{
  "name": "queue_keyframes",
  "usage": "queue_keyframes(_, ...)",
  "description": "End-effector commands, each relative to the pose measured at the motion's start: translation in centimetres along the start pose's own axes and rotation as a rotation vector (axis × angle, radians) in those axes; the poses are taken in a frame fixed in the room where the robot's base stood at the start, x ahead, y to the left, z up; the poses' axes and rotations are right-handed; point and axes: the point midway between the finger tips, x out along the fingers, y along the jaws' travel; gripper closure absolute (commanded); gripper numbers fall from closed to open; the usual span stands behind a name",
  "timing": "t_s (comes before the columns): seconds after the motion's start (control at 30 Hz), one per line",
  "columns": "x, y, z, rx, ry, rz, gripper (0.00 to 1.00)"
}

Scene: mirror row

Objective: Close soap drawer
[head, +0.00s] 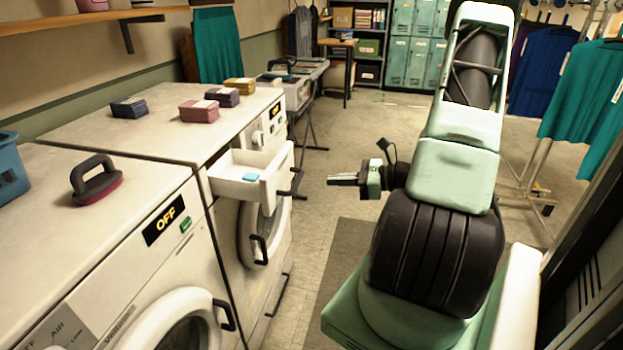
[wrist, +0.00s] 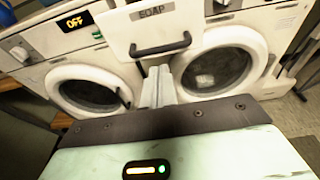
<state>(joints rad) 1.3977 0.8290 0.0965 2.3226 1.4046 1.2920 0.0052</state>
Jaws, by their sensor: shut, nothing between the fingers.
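The soap drawer (head: 250,172) is pulled out from the top front of the far white washing machine (head: 243,118). A light blue block lies inside the drawer. In the wrist view the drawer front (wrist: 150,30) carries the label SOAP and a dark bar handle (wrist: 160,46). My gripper (head: 332,180) is shut and empty, to the right of the drawer in the head view and pointing toward the machines. A gap of floor shows between them. In the wrist view my gripper's fingers (wrist: 158,72) end just below the handle; contact is not clear.
A nearer machine (head: 85,225) shows an OFF display and bears a dark brush (head: 97,180). Several folded cloth stacks lie on the far machine, including a pink one (head: 199,111). Round doors with handles project below. Open floor (head: 335,130) lies beyond my arm; a clothes rack (head: 545,180) stands right.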

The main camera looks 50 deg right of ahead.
Motion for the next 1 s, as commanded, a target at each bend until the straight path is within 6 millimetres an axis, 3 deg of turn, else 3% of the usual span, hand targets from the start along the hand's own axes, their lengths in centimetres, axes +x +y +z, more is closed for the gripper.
queue_keyframes(0.2,4.2,0.1,0.2,0.001,0.000,0.006,1.00)
queue_keyframes(0.4,6.5,0.1,0.1,-0.001,0.001,0.002,1.00)
queue_keyframes(1.0,7.6,-0.1,0.1,-0.002,0.001,0.002,1.00)
